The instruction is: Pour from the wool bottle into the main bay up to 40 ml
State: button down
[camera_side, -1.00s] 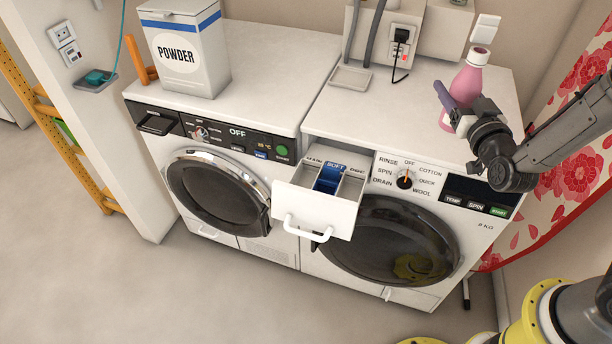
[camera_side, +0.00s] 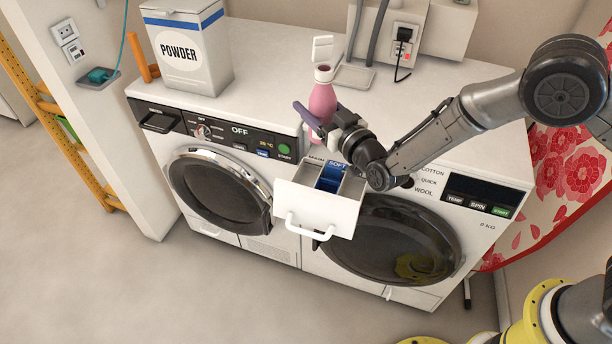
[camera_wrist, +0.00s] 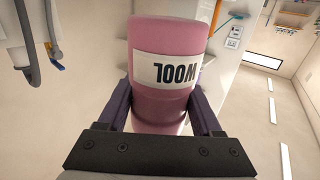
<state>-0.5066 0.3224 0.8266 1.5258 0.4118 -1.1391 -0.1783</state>
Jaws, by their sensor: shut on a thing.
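The pink wool bottle (camera_side: 322,99) is upright, with its white cap flipped open at the top. My gripper (camera_side: 318,124) is shut on it from the front right and holds it above the back of the pulled-out drawer. The bottle's WOOL label shows upside down in the wrist view (camera_wrist: 165,70), between my two fingers (camera_wrist: 160,105). The white detergent drawer (camera_side: 315,207) has several compartments, with a blue SOFT insert (camera_side: 331,176) in the middle. The main bay (camera_side: 302,172) is at its left, its label partly hidden by my gripper and the bottle. I see no liquid flowing.
A POWDER box (camera_side: 187,55) stands on the left machine's top (camera_side: 255,65). A grey tray (camera_side: 354,77), hoses and a socket with a plug (camera_side: 404,35) are at the back. My arm covers part of the right machine's dial panel.

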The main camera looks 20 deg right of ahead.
jog(key=a+f+y, duration=0.1)
jog(key=a+f, duration=0.1)
jog(key=a, duration=0.1)
jog(key=s+a+f+n+y, duration=0.1)
jog(key=a+f, duration=0.2)
jog(key=a, duration=0.1)
jog(key=s+a+f+n+y, duration=0.1)
jog(key=a+f, duration=0.1)
jog(key=a, duration=0.1)
jog(key=shift+s+a+f+g, duration=0.1)
jog(key=shift+a+f+g, duration=0.1)
jog(key=shift+a+g, duration=0.1)
jog(key=shift+s+a+f, duration=0.1)
jog(key=shift+s+a, duration=0.1)
jog(key=shift+a, duration=0.1)
jog(key=shift+m, duration=0.4)
